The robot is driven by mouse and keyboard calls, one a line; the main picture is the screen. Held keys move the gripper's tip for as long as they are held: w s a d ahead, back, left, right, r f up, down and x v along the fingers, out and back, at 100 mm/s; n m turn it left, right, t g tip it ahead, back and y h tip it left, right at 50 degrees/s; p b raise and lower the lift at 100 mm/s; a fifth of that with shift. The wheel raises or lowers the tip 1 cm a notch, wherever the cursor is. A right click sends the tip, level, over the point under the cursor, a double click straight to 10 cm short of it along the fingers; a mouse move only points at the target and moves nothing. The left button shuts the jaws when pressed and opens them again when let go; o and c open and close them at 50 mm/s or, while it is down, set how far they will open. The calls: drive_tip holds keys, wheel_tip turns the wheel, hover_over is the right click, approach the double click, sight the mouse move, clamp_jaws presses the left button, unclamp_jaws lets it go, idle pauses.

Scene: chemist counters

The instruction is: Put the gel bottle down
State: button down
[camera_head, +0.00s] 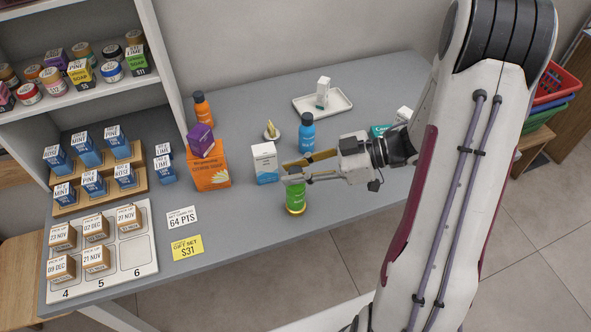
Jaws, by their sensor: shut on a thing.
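A green bottle (296,196), apparently the gel bottle, is upright near the front of the grey counter (232,222). My gripper (293,173) reaches in from the right and is shut on its upper part. The fingers hide the bottle's top. I cannot tell whether its base touches the counter or is slightly above it.
A white-and-blue box (265,162) stands close left of my gripper. A blue bottle (306,133) stands just behind it. An orange box (209,168), a white tray (323,102) and a numbered board (137,259) are farther off. The counter front between the cards and green bottle is clear.

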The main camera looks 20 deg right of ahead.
drive_tip(key=shift+f, duration=0.25)
drive_tip(key=c, duration=1.8)
unclamp_jaws()
drive_tip(key=shift+r, duration=0.2)
drive_tip(key=shift+d+r, duration=0.1)
drive_tip(key=shift+d, duration=0.05)
drive_tip(key=shift+v, duration=5.85)
